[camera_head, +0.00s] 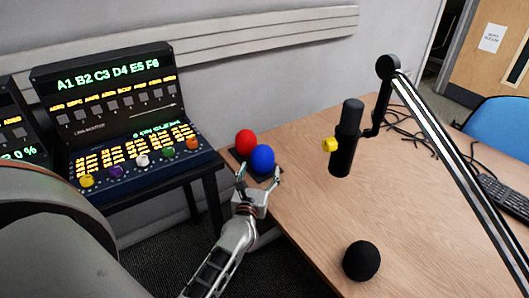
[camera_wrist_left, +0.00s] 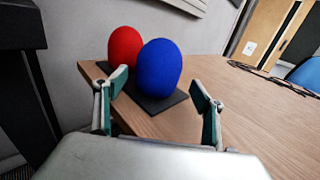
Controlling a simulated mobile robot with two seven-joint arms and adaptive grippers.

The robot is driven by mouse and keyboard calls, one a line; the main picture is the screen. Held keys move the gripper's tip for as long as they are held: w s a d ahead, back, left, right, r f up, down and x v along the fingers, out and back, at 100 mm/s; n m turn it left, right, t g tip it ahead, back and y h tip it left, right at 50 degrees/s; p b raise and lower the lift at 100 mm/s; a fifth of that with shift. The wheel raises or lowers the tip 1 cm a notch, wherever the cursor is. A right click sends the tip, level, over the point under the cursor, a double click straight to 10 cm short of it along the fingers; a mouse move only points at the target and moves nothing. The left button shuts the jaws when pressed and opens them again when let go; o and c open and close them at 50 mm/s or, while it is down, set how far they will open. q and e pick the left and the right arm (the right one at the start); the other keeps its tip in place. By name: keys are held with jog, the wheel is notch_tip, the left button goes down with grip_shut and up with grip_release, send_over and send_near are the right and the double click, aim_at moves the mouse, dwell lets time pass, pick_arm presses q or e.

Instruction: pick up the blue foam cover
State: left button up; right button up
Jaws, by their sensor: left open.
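The blue foam cover (camera_head: 262,158) stands on a dark flat pad (camera_head: 234,163) at the table's left end, just in front of a red foam cover (camera_head: 246,141). My left gripper (camera_head: 259,176) is open, with its fingers spread on the near side of the blue cover. In the left wrist view the blue cover (camera_wrist_left: 158,75) is upright between and beyond the open fingers (camera_wrist_left: 161,94), with visible room on its right side. The red cover (camera_wrist_left: 125,46) is behind it to the left and partly hidden. My right gripper is not in view.
A black foam cover (camera_head: 361,261) lies on the wooden table (camera_head: 310,200) at the front. A microphone (camera_head: 345,140) hangs from a boom arm (camera_head: 455,170) at the right. A console with coloured knobs (camera_head: 140,160) stands at the left. The table between the covers is clear.

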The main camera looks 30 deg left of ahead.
aim_at(263, 155)
pick_arm(q)
jog(key=x, duration=0.7)
jog(key=shift+a+r, duration=0.2)
jog(key=shift+r, duration=0.15)
jog(key=c, duration=0.9)
